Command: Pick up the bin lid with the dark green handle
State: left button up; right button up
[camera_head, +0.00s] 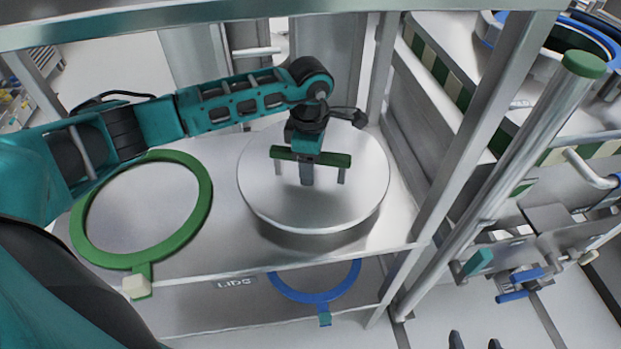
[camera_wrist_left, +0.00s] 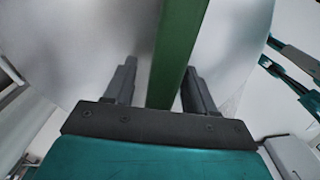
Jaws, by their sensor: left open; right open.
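The bin lid (camera_head: 265,200) is a round steel disc on the upper steel shelf in the head view. Its dark green handle (camera_head: 338,159) is a bar raised on two grey posts. My left gripper (camera_head: 307,178) is over the middle of the handle, pointing down. In the left wrist view the handle (camera_wrist_left: 180,45) runs between the two open fingers of my left gripper (camera_wrist_left: 158,80). Contact between fingers and handle cannot be told. My right gripper (camera_head: 475,342) shows only its two spread fingertips at the bottom edge of the head view, away from the lid.
A green ring (camera_head: 202,205) with a pale tab lies left of the lid, around a round steel surface. A blue ring (camera_head: 320,297) is on the lower level beside a "LIDS" label (camera_head: 234,283). Metal frame posts (camera_head: 450,150) stand right of the lid.

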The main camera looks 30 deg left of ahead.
pick_arm(q)
grip_shut()
dwell(0.5)
dwell(0.8)
jog(key=shift+w+r, duration=0.15)
jog(key=shift+r, duration=0.05)
